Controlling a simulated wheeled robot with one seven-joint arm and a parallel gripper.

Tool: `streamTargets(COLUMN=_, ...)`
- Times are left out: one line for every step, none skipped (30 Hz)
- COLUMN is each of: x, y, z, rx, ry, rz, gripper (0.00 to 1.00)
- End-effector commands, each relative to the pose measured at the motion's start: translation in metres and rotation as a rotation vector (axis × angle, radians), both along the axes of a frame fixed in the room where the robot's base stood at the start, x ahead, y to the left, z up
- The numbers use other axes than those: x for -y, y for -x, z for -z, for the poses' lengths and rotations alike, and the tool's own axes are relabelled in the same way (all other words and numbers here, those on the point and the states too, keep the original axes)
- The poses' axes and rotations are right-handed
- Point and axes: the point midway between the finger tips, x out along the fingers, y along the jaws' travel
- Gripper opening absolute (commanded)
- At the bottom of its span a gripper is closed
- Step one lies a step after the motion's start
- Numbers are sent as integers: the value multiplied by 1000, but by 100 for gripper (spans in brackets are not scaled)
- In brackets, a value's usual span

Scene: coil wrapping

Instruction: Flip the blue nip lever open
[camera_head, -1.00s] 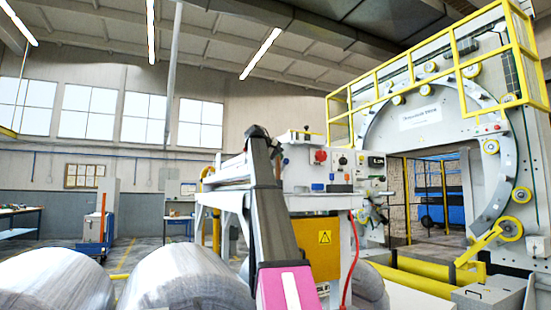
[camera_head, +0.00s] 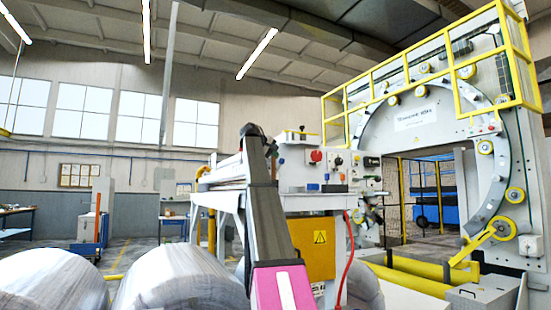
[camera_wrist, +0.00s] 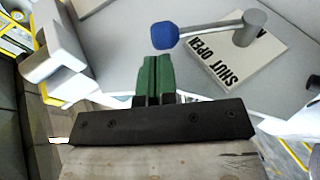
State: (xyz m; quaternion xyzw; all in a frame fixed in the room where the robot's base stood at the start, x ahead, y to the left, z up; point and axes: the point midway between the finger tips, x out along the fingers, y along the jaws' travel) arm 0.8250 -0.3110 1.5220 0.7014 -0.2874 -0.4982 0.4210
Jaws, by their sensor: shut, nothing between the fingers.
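The blue nip lever shows in the wrist view as a rounded blue knob (camera_wrist: 165,36) on a thin rod. The rod runs right to a grey cylindrical pivot (camera_wrist: 249,29). A label plate (camera_wrist: 236,68) reading SHUT and OPEN lies beside the pivot, partly covered by it. My gripper (camera_wrist: 154,60) has green fingers pressed together and empty. Its tips are just below the knob in the wrist view, slightly to its left. I cannot tell whether they touch it. In the head view my arm hides part of the machine, and I cannot make out the lever there.
The control box (camera_head: 316,165) stands behind my arm, above a yellow warning panel (camera_head: 314,247). A red hose (camera_head: 349,262) hangs beside it. Large wrapped coils (camera_head: 180,282) lie at front left. The ring wrapper (camera_head: 372,135) with yellow railings stands at right.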

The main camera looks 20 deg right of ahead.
Motion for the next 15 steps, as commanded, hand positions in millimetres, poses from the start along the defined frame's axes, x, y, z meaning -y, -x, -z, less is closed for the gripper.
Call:
streamTargets(x=-9, y=4, z=-5, rx=1, ry=0, rz=-2, gripper=0)
streamTargets(x=-13, y=6, z=-7, rx=2, ry=0, rz=-1, gripper=0)
streamTargets(x=-20, y=8, z=-11, rx=1, ry=0, rz=-3, gripper=0)
streamTargets(x=-26, y=10, z=-14, rx=2, ry=1, rz=-3, gripper=0)
streamTargets(x=-31, y=12, z=-16, rx=2, ry=0, rz=-4, gripper=0)
streamTargets(x=-37, y=15, z=-19, rx=2, ry=0, rz=-4, gripper=0)
streamTargets(x=-42, y=16, z=-22, rx=2, ry=-1, rz=-4, gripper=0)
streamTargets(x=-46, y=18, z=-25, rx=2, ry=-1, rz=-4, gripper=0)
streamTargets(x=-52, y=20, z=-28, rx=2, ry=-1, rz=-5, gripper=0)
streamTargets(x=-56, y=22, z=-30, rx=2, ry=0, rz=-4, gripper=0)
streamTargets(x=-60, y=24, z=-33, rx=3, ry=0, rz=-4, gripper=0)
streamTargets(x=-64, y=26, z=-35, rx=3, ry=0, rz=-3, gripper=0)
streamTargets(x=-67, y=27, z=-36, rx=3, ry=0, rz=-3, gripper=0)
streamTargets(x=-70, y=28, z=-38, rx=2, ry=-1, rz=-4, gripper=0)
streamTargets(x=-73, y=29, z=-39, rx=2, ry=-1, rz=-4, gripper=0)
